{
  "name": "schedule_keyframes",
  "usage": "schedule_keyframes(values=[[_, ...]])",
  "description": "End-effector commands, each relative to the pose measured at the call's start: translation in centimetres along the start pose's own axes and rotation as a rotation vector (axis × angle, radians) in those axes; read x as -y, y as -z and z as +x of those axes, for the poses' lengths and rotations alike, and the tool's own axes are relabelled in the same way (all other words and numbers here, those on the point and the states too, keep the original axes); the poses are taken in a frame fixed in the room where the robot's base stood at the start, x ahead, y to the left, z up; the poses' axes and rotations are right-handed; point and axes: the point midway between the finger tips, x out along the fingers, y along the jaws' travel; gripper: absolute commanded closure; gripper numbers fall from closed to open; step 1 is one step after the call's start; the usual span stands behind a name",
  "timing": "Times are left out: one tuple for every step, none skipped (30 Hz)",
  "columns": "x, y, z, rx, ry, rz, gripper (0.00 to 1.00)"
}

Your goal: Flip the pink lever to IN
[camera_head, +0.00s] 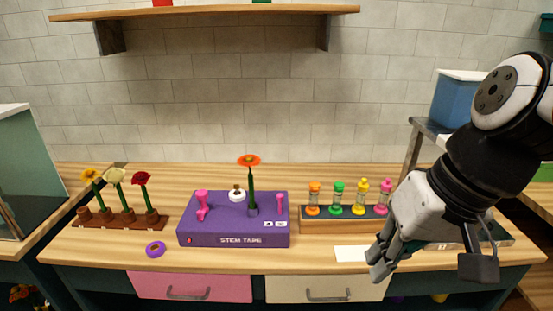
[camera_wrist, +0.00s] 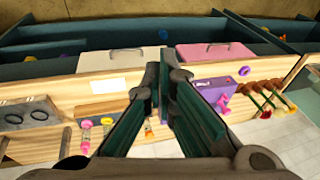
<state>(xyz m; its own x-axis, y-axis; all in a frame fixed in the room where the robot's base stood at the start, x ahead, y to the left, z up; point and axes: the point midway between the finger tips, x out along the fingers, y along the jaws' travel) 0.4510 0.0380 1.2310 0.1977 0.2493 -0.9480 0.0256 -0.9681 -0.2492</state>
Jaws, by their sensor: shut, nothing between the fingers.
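A purple box (camera_head: 230,233) labelled "STEM TAPE" stands on the wooden table, left of my gripper. A thin pink upright lever (camera_head: 280,205) is at its right end, above two small white labels too small to read. A thicker pink piece (camera_head: 202,204) stands at its left end; I cannot tell its function. An orange flower (camera_head: 250,180) stands upright in the box beside a white roll (camera_head: 236,195). My gripper (camera_head: 376,264) is shut and empty above the table's right front, apart from the box. In the wrist view the fingers (camera_wrist: 163,88) meet, partly covering the box (camera_wrist: 211,86).
A rack (camera_head: 345,226) of several colored tubes stands between the box and my arm. A flower rack (camera_head: 120,219) and a purple ring (camera_head: 155,249) are at left. A white card (camera_head: 350,254) lies near my gripper. A shelf (camera_head: 205,12) hangs above.

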Motion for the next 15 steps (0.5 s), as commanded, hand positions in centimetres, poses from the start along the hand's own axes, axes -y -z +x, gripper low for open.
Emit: schedule_keyframes(values=[[0.1,1.1,1.8,0.040,0.047,0.019,1.00],[0.3,1.5,2.5,0.059,0.078,0.027,1.00],[0.5,2.1,3.4,0.082,0.119,0.037,1.00],[0.7,2.5,4.0,0.099,0.151,0.045,1.00],[0.9,3.0,4.7,0.112,0.183,0.052,1.00],[1.1,3.7,5.5,0.130,0.227,0.064,1.00],[1.3,4.3,6.1,0.140,0.260,0.072,1.00],[1.4,4.8,6.7,0.150,0.294,0.081,1.00],[1.6,5.6,7.5,0.160,0.340,0.094,1.00],[1.7,6.3,8.0,0.164,0.374,0.103,1.00],[1.8,6.9,8.6,0.169,0.409,0.114,1.00],[1.8,7.8,9.3,0.172,0.456,0.127,1.00],[1.8,8.5,9.8,0.172,0.491,0.138,1.00],[1.8,9.3,10.4,0.171,0.526,0.149,1.00],[1.7,10.3,11.1,0.166,0.571,0.163,1.00]])
